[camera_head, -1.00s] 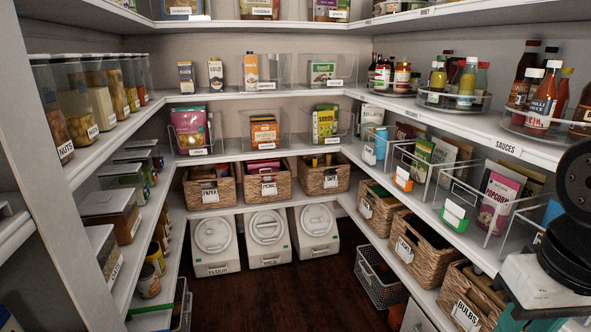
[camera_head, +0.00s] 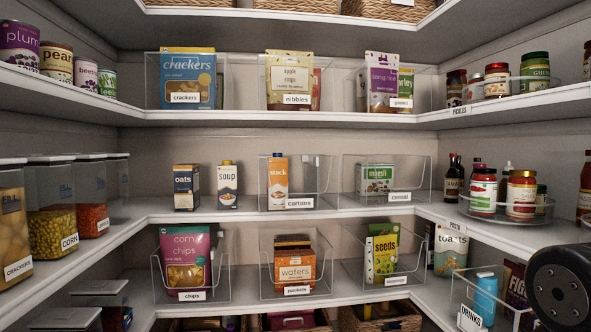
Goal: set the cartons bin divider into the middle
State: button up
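The clear cartons bin (camera_head: 318,196), with its "cartons" label at the front, stands on the middle shelf near the centre of the head view. An orange and white stock carton (camera_head: 278,182) stands in its left part. The right part looks empty. Faint clear edges show inside the bin, but I cannot tell the divider from the bin walls. A dark oats carton (camera_head: 186,188) and a white soup carton (camera_head: 227,185) stand on the shelf to the left, outside the bin. My gripper is out of view; only a dark part of my arm shows at the lower right.
A clear cereal bin (camera_head: 420,190) with a muesli box stands close on the right. Clear bins of chips (camera_head: 186,262), wafers (camera_head: 295,265) and seeds (camera_head: 381,255) are on the shelf below. Bare shelf (camera_head: 240,208) lies between the soup carton and the cartons bin.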

aim_at(312, 172)
jog(key=u, duration=0.1)
jog(key=i, duration=1.4)
jog(key=u, duration=0.1)
